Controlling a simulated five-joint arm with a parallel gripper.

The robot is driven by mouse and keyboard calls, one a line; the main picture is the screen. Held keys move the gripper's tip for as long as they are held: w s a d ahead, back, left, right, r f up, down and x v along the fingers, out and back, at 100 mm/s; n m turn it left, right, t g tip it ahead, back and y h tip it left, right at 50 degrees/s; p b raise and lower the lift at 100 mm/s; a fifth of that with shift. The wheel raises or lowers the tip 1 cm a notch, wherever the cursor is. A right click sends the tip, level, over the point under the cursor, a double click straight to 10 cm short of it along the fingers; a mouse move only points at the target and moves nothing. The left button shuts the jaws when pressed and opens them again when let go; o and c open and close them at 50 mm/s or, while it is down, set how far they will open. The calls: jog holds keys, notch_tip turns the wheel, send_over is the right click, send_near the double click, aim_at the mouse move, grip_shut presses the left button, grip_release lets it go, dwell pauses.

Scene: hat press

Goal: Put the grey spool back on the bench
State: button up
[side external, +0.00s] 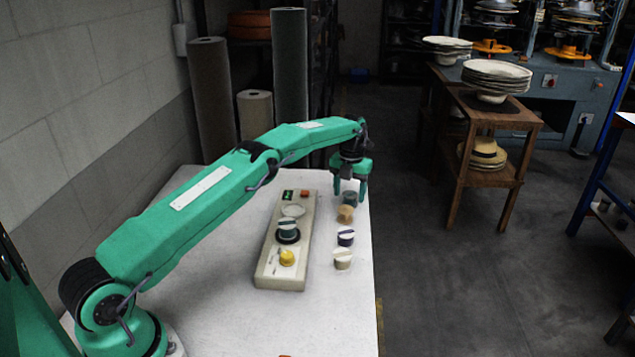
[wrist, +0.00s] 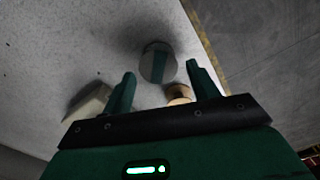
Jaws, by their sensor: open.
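A grey spool (side external: 349,198) with a green band across its top stands upright on the white bench (side external: 335,315), near the far right edge. It also shows in the wrist view (wrist: 158,64), just beyond and between the fingertips. My gripper (side external: 350,190) is open, pointing down over the spool, with one finger to each side. In the wrist view the open fingers (wrist: 161,76) show gaps on both sides of it. Contact between spool and fingers cannot be made out.
A tan spool (side external: 345,214) stands close by the grey one, with a navy-and-white spool (side external: 346,237) and a beige spool (side external: 343,260) nearer the camera. A control panel (side external: 268,272) with a yellow knob (side external: 287,257) lies to the left. The bench's right edge is close.

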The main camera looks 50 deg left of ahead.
aim_at(350, 196)
jog(key=shift+r, duration=3.55)
jog(key=shift+d+r, duration=0.1)
jog(key=shift+r, duration=0.35)
jog(key=s+d+r+n+t, duration=0.1)
jog(key=s+d+r+n, duration=0.1)
jog(key=r+n, duration=0.3)
jog(key=s+d+r+n, duration=0.2)
jog(key=r, duration=0.6)
jog(key=s+d+r+n+t, duration=0.1)
jog(key=s+d+r+n, duration=0.1)
jog(key=s+r+n, duration=0.3)
jog(key=s+d+r+n+t, duration=0.1)
jog(key=s+d+r+n, duration=0.25)
jog(key=s, duration=0.35)
jog(key=s+d+n+t, duration=0.1)
jog(key=s+d+n, duration=0.1)
jog(key=s+n, duration=0.9)
jog(key=s+d+f+n, duration=0.1)
jog(key=s+f+n, duration=0.1)
jog(key=s, duration=0.6)
jog(key=s+d+f+n+t, duration=0.1)
jog(key=s+f+n, duration=0.2)
jog(key=s+f, duration=0.2)
jog(key=shift+s+f+t, duration=0.15)
jog(key=shift+s+t, duration=0.15)
jog(key=shift+s, duration=1.45)
